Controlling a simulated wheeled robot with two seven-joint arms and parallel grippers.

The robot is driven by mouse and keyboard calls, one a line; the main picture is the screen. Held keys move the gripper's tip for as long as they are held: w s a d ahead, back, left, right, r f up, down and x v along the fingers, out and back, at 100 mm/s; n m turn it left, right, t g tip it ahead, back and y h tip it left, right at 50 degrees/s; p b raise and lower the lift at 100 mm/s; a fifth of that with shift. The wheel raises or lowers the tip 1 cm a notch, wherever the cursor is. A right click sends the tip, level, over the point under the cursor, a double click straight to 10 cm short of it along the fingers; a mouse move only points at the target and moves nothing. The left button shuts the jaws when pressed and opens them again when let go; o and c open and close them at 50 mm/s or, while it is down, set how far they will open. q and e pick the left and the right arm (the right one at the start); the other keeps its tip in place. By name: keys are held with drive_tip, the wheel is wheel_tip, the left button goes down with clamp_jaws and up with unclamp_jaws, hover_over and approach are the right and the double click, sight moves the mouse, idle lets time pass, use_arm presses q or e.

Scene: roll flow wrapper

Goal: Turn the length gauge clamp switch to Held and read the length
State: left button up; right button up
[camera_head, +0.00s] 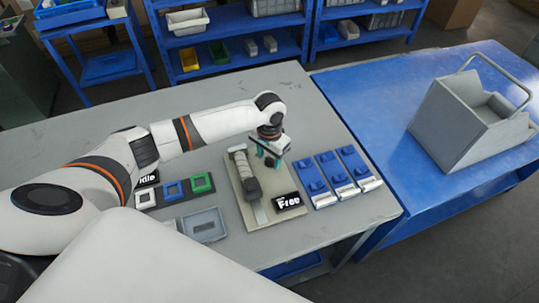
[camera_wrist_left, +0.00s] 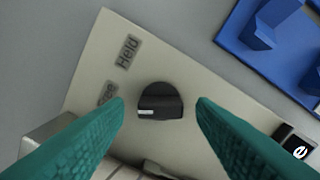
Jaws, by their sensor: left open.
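The length gauge is a beige board (camera_head: 238,205) with a light segmented bar (camera_head: 239,163) and a dark block (camera_head: 252,189) on it. Its black display (camera_head: 288,201) reads "Free". In the left wrist view the round black clamp switch (camera_wrist_left: 160,97) has a white mark pointing left, towards the partly hidden "Free" label (camera_wrist_left: 107,94). The "Held" label (camera_wrist_left: 127,52) is above it. My left gripper (camera_head: 268,160) is over the far end of the board. Its open teal fingers (camera_wrist_left: 160,108) stand either side of the switch, apart from it. My right gripper is out of view.
Several blue units (camera_head: 338,175) stand right of the board. Left are coloured square frames (camera_head: 173,190), an "Idle" display (camera_head: 148,178) and a grey tray (camera_head: 204,226). A grey bin (camera_head: 460,120) sits on the blue table (camera_head: 375,90). The grey table's back is mostly clear.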

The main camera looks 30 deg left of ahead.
use_arm(q)
drive_tip(key=shift+c, duration=0.2)
drive_tip(key=c, duration=0.9)
drive_tip(key=shift+c, duration=0.2)
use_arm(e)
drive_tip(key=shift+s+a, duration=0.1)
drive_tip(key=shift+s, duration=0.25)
